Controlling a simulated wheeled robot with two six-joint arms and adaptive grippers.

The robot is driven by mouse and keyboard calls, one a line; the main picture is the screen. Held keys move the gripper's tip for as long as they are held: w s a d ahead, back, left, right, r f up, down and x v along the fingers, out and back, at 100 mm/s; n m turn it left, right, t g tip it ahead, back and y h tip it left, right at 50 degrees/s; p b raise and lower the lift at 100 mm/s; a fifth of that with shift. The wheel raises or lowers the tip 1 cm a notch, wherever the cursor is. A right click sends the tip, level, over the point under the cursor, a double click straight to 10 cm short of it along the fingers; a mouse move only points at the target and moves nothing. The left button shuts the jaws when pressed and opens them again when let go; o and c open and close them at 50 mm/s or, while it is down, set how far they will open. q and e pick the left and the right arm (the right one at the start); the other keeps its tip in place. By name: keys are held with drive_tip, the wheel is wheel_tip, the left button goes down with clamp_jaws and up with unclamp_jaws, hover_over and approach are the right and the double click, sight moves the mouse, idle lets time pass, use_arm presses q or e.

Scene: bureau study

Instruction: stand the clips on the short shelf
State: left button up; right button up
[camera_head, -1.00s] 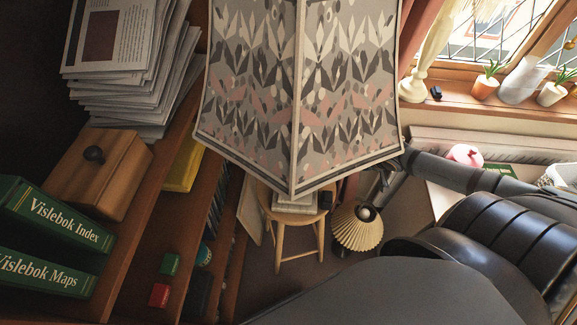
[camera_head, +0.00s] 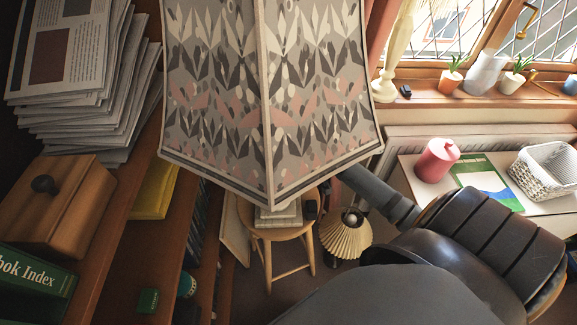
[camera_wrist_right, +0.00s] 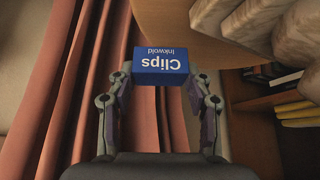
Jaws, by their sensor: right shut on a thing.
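A blue box labelled "Clips Inkwold" (camera_wrist_right: 160,66) appears upside down in the right wrist view. My right gripper (camera_wrist_right: 160,82) is shut on it, one finger on each side. In the head view my right arm comes in from the right. Its gripper and the clips are hidden behind the big patterned lampshade (camera_head: 265,90). A wooden bookcase shelf (camera_head: 125,240) runs along the left of the head view; I cannot tell which level is the short shelf. A small green box (camera_head: 147,300) stands on a lower level. My left gripper is not in view.
The lampshade blocks the middle. A round stool (camera_head: 285,232) and a small pleated lamp (camera_head: 345,238) stand below it. Curtains (camera_wrist_right: 60,120) hang beside the gripper.

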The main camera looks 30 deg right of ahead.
drive_tip(key=w+a, duration=0.2)
drive_tip(key=a, duration=0.1)
drive_tip(key=w+a, duration=0.1)
drive_tip(key=shift+a, duration=0.35)
drive_tip(key=shift+s+f, duration=0.1)
drive_tip(key=shift+f, duration=1.7)
drive_tip(key=o, duration=1.1)
drive_tip(key=shift+o, duration=0.2)
